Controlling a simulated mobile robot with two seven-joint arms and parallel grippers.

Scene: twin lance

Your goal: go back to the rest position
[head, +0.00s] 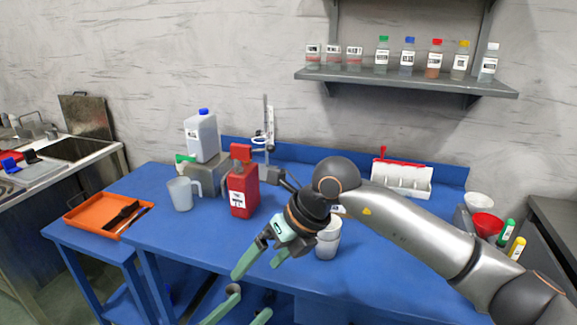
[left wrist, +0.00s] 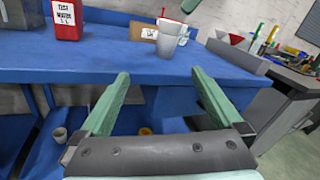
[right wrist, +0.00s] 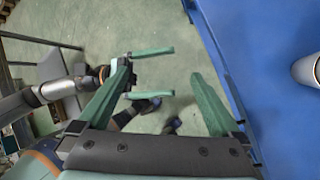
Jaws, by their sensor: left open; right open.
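My right arm reaches in from the right in the head view, and its gripper (head: 255,271) is open and empty in front of the blue table's front edge. My left gripper (head: 250,305) is lower, at the bottom edge of the head view. It is also open, with nothing between its fingers (left wrist: 161,76) in the left wrist view. The right wrist view shows my right gripper (right wrist: 160,72) open above the floor, with my left arm and gripper fingers beyond it at the left. Neither gripper touches an object.
The blue table (head: 185,240) holds a red canister (head: 242,190), a clear pitcher (head: 182,194), stacked white cups (head: 328,238) near the front and a white rack (head: 402,180). An orange tray (head: 97,209) lies left. A shelf (head: 400,81) with bottles hangs above. Floor shows before the table.

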